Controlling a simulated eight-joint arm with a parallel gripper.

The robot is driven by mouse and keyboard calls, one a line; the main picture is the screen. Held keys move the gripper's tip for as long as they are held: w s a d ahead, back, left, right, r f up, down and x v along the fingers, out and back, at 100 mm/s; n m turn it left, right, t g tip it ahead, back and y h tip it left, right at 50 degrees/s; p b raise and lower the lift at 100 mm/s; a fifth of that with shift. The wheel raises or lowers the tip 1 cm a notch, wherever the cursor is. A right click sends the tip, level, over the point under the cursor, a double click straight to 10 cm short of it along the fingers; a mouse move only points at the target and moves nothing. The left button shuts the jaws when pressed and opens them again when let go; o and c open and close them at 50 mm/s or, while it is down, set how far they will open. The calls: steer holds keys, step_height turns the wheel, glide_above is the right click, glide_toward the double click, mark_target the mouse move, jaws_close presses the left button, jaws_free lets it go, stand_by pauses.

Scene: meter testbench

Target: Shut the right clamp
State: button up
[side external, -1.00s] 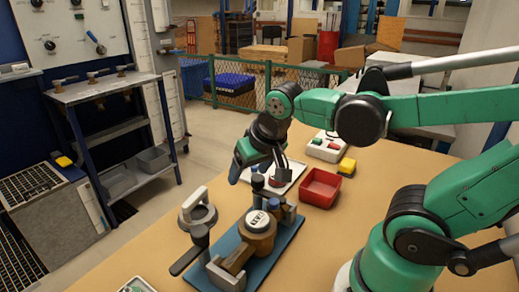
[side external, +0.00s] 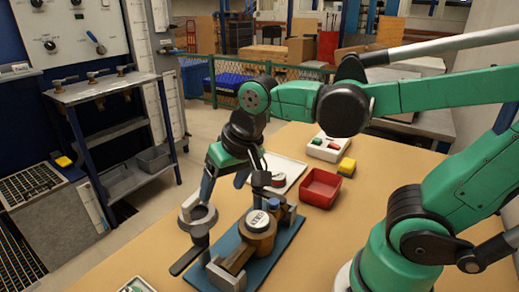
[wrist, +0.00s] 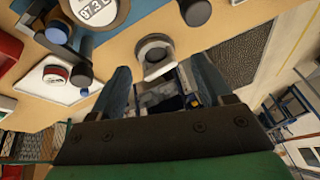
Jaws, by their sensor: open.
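The brass meter (side external: 257,228) with a white dial sits on a blue base plate (side external: 280,244). One clamp with a black knobbed handle (side external: 199,240) stands at the plate's near left. Another black knob (side external: 260,180) rises at the far side, beside a blue cap (side external: 289,212). Which is the right clamp, I cannot tell. My gripper (side external: 232,185) is open and empty, pointing down above the far left of the plate. In the wrist view, my gripper (wrist: 162,78) has its fingers apart, with the meter (wrist: 98,8) and a black knob (wrist: 195,12) beyond the fingertips.
A grey ring-shaped part (side external: 198,217) stands left of the meter. The front right tabletop is clear.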

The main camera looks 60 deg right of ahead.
mark_target(199, 230)
steer(key=a+m+g, duration=0.1)
steer(key=a+m, duration=0.1)
steer(key=w+a+m+g, duration=0.1)
steer(key=a+m+g, duration=0.1)
steer(key=shift+w+a+f, duration=0.1)
steer(key=shift+w+a, duration=0.05)
steer(key=shift+a, duration=0.05)
steer(key=shift+a+f+m+g+h, duration=0.15)
steer(key=shift+a+m+g+h, duration=0.15)
steer(key=shift+a+m+g, duration=0.35)
steer(key=shift+d+f, duration=0.1)
steer(key=shift+f, duration=2.7)
jaws_close()
